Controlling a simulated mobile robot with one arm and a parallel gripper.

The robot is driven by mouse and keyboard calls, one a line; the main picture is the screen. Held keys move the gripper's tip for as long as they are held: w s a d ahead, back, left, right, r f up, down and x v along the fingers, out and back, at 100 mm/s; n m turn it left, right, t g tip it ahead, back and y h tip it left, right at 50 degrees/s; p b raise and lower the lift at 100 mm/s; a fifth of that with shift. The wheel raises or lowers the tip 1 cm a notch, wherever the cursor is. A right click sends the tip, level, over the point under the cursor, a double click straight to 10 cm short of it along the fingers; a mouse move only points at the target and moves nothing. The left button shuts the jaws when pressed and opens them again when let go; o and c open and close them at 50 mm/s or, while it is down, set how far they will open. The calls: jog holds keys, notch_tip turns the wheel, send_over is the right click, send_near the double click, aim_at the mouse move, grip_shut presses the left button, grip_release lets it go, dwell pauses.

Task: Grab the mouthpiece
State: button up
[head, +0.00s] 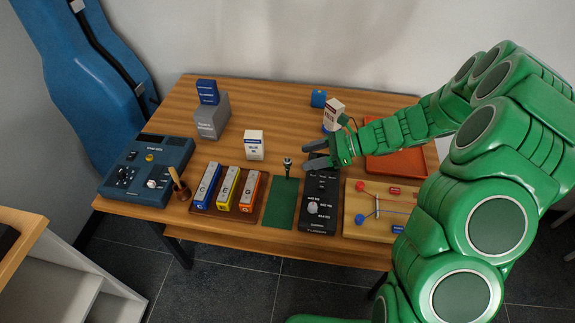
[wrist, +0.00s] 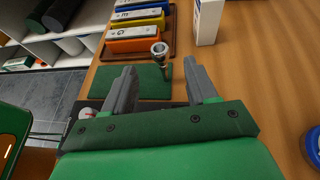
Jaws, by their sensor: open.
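The mouthpiece (head: 287,166) is a small silver piece standing upright at the far edge of a dark green mat (head: 283,208) on the wooden table. In the wrist view the mouthpiece (wrist: 159,52) stands beyond my fingertips, in line with the gap between them, with its wide cup up. The green mat (wrist: 130,82) lies beside it there. My gripper (head: 305,155) is open and empty, just right of the mouthpiece in the head view. In the wrist view my gripper (wrist: 160,78) shows two grey fingers spread apart, not touching the mouthpiece.
A black tuner box (head: 318,215) lies under my gripper. Left of the mat is a wooden tray (head: 220,214) with coloured chime bars. A white box (head: 254,145) stands behind the mat. An orange tray (head: 405,165) and a board with pins (head: 360,222) are to the right.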

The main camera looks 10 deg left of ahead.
aim_at(287, 164)
jog(key=shift+w+a+f, duration=0.15)
jog(key=shift+a+f, duration=0.05)
jog(key=shift+f, duration=0.05)
jog(key=shift+f+x, duration=0.2)
jog(key=shift+x, duration=3.45)
jog(key=shift+d, duration=0.1)
grip_shut()
jog(key=shift+r, duration=0.1)
